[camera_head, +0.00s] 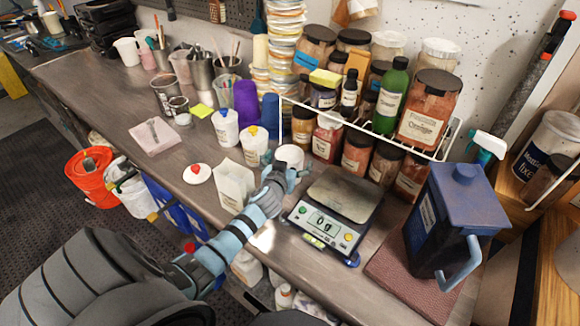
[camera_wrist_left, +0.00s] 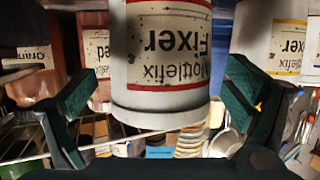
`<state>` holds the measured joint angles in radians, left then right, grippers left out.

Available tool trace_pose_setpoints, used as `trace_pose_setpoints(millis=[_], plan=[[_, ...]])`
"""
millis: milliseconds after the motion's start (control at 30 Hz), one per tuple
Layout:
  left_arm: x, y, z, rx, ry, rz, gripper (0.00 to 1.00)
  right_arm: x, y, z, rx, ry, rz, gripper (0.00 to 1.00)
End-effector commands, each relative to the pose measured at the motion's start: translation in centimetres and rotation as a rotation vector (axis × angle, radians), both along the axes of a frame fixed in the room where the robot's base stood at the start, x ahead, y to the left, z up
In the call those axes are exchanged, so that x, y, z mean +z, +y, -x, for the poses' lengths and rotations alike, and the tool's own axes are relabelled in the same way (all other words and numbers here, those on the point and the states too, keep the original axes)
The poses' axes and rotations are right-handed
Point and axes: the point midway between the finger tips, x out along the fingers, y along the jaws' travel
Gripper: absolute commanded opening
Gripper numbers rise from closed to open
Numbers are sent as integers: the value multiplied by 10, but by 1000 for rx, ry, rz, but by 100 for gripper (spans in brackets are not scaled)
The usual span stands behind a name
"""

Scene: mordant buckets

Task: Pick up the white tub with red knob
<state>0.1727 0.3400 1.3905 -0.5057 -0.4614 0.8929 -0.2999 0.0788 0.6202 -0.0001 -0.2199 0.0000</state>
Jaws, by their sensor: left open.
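The white tub (camera_head: 290,155) with red label bands stands lidless on the bench, left of the scale. A white lid with a red knob (camera_head: 198,173) lies apart on the bench to its left. My left gripper (camera_head: 284,176) is at the tub's near side, open. In the left wrist view, which is upside down, the tub (camera_wrist_left: 168,50) reads "Fixer" and sits between the spread fingers (camera_wrist_left: 168,98), with gaps on both sides. My right gripper is not in view.
A yellow-topped tub (camera_head: 254,144) and a blue-topped tub (camera_head: 226,127) stand to the left. A white paper bag (camera_head: 235,182) is close by the arm. The scale (camera_head: 343,195) stands right, with jars behind and a dark blue jug (camera_head: 450,215) beyond.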

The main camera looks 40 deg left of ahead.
Motion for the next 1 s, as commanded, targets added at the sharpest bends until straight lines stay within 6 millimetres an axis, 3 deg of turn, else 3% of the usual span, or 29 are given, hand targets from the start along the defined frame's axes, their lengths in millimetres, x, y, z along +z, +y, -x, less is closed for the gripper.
trace_pose_setpoints(millis=[267,600,867,1000], plan=[[-6,4,-9,-1,1,2,96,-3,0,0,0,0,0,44],[-5,4,-9,-1,1,2,41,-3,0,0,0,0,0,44],[-4,4,-9,-1,0,2,40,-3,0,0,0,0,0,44],[9,4,-9,-1,-1,1,40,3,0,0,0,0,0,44]])
